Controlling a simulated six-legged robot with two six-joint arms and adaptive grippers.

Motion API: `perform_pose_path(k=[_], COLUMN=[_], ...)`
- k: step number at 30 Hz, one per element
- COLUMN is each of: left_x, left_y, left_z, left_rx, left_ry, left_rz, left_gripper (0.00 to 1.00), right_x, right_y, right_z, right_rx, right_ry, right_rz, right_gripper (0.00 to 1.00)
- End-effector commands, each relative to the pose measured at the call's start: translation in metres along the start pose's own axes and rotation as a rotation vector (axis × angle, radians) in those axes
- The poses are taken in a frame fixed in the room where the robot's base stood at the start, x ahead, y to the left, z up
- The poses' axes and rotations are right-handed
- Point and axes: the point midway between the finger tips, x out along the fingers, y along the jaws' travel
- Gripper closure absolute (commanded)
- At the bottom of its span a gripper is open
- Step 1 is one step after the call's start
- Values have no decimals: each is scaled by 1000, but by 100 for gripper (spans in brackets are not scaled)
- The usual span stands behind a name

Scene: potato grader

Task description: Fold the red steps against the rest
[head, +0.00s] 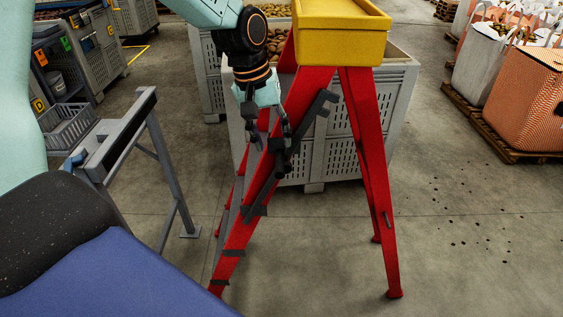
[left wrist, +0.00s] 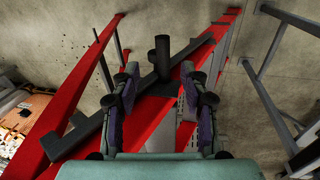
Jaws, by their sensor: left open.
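The red steps (head: 372,160) stand opened in an A-shape on the concrete floor, with a yellow tray-like top (head: 340,38). A dark grey bar (head: 318,108) runs slantwise along the near side of their left leg. In the left wrist view this bar (left wrist: 85,132) crosses the red rails, and a dark upright peg (left wrist: 162,55) stands by it. My left gripper (head: 272,142) is open beside the left leg, pointing down. In the left wrist view its two fingers (left wrist: 160,75) are on either side of the peg, with gaps visible. Whether they touch it I cannot tell. My right gripper is out of view.
A grey metal stand (head: 148,105) is left of the steps. A grey slatted crate of potatoes (head: 400,85) is close behind them. Filled sacks on pallets (head: 530,155) stand at the right. The floor to the right front is clear except for small dark crumbs.

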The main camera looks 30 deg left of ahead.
Motion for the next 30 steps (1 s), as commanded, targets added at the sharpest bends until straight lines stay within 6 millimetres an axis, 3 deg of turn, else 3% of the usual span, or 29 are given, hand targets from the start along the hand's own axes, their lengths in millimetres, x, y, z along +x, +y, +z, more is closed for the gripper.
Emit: perform_pose_path(k=[5,18,30], left_x=[8,69,78], left_y=[-5,-6,-6], left_z=[7,6,5], left_rx=[-33,-31,-29], left_ry=[-23,-21,-20], left_rz=[-13,-12,-10], left_gripper=[55,55,55], right_x=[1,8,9], right_y=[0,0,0], right_z=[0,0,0], right_rx=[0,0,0], right_ry=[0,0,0], right_rz=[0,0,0], right_gripper=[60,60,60])
